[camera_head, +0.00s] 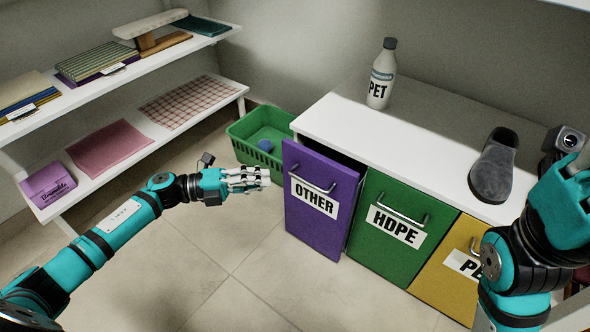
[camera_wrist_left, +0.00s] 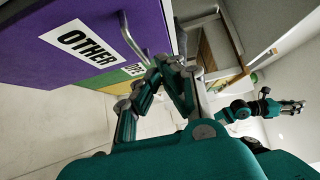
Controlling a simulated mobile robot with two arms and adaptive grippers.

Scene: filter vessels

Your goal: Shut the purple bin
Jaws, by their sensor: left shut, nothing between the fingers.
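The purple bin (camera_head: 318,222) has a white OTHER label and a metal bar handle. Its front stands out from the cabinet, with a dark gap behind its top edge, so it is partly open. In the left wrist view its purple front (camera_wrist_left: 85,55) fills the upper left. My left gripper (camera_head: 264,177) is shut and empty, just left of the purple front near label height. The left wrist view shows its fingers (camera_wrist_left: 160,75) near the bin's handle; I cannot tell whether they touch. My right gripper (camera_head: 570,165) is at the right edge, its fingers unclear.
The green HDPE bin (camera_head: 388,248) and a yellow bin (camera_head: 440,280) sit flush beside the purple one. On the white cabinet top (camera_head: 345,130) stand a PET bottle (camera_head: 381,80) and a grey shoe (camera_head: 493,170). A green basket (camera_head: 250,128) stands behind my left gripper. The floor in front is clear.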

